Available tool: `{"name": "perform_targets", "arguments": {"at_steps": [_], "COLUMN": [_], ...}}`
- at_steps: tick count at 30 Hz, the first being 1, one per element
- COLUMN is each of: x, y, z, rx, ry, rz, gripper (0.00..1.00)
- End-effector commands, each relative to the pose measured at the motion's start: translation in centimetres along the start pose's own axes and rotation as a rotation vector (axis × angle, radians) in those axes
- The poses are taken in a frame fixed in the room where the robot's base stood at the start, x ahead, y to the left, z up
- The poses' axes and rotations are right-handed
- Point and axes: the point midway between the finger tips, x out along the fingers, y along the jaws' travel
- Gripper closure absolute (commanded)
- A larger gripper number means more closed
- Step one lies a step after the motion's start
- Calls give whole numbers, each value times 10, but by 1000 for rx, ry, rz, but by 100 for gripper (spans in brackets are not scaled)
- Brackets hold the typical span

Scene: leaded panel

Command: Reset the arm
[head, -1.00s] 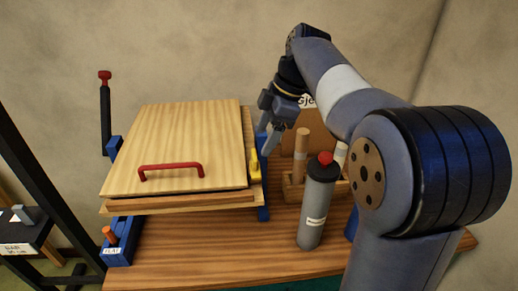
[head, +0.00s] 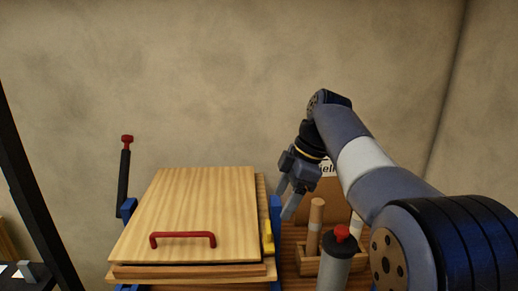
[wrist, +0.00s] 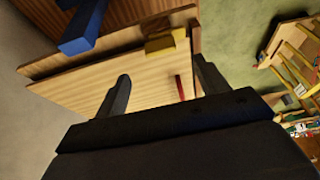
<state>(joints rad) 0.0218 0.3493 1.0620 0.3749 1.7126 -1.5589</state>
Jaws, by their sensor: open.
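My gripper (head: 289,201) hangs in the air to the right of the wooden panel case, above the bench. It is open, and nothing shows between its fingers. In the wrist view the two fingers (wrist: 163,88) stand apart, with the wooden board behind them. The light wooden board (head: 195,205) has a red handle (head: 183,239) near its front edge. A yellow block (head: 268,238) sits at its right side; it also shows in the wrist view (wrist: 165,44). My arm reaches in from the right.
A grey bottle with a red top (head: 338,262) and a wooden rack with upright pegs (head: 314,228) stand right of the board, near my arm. A dark lever with a red knob (head: 124,175) rises at the left. The wall is behind; open air lies above the board.

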Motion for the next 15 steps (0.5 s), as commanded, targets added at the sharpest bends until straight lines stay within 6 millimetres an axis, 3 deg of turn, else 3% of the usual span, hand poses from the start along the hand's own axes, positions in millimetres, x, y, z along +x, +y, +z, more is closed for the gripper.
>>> {"name": "perform_targets", "arguments": {"at_steps": [9,15], "x": [60,86], "y": [-1,-1], "z": [0,0], "rx": [0,0], "ry": [0,0], "rz": [-5,-3], "gripper": [31,31]}}
